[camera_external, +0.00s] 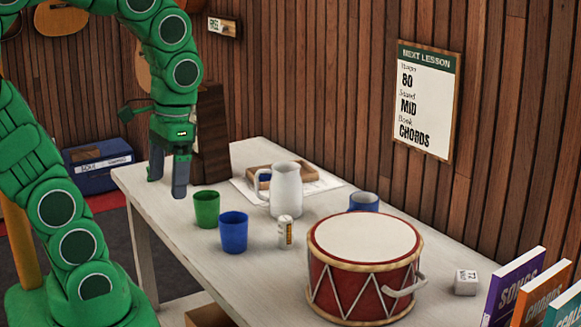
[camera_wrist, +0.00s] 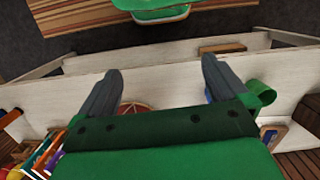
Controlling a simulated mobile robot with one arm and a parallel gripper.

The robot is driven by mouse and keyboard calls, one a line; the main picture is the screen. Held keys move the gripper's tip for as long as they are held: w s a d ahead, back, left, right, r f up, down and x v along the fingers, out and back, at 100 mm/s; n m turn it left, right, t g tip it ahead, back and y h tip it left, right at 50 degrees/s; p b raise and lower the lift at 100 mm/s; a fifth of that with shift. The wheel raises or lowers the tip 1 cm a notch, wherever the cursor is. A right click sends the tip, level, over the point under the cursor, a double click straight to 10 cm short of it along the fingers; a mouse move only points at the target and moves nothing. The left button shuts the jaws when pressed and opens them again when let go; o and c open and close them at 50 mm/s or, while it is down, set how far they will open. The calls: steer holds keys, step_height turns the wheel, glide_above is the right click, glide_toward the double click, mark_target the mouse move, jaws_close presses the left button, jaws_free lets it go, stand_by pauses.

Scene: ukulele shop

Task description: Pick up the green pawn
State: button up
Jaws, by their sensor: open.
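I cannot make out a green pawn in either view. My gripper (camera_external: 167,186) is open and empty, pointing down over the far left end of the white table, left of a green cup (camera_external: 206,209). In the wrist view, its two fingers (camera_wrist: 162,66) are spread apart with nothing between the tips. A green rounded shape (camera_wrist: 262,92), probably the green cup, shows beside the right finger. My gripper's body hides much of the table in that view.
On the table (camera_external: 145,184) stand a blue cup (camera_external: 233,232), white pitcher (camera_external: 286,190), small canister (camera_external: 285,232), blue mug (camera_external: 364,201), red drum (camera_external: 365,270) and white block (camera_external: 466,282). A wooden tray (camera_external: 268,171) lies behind the pitcher. Books (camera_external: 515,285) stand at right.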

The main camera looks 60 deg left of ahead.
steer(key=shift+s+d+f+m, duration=0.2)
steer(key=shift+s+f, duration=0.1)
steer(key=shift+s, duration=0.35)
steer(key=shift+s+d+f+m, duration=0.1)
steer(key=shift+s+d+f, duration=0.15)
steer(key=shift+s, duration=0.4)
steer(key=c, duration=0.8)
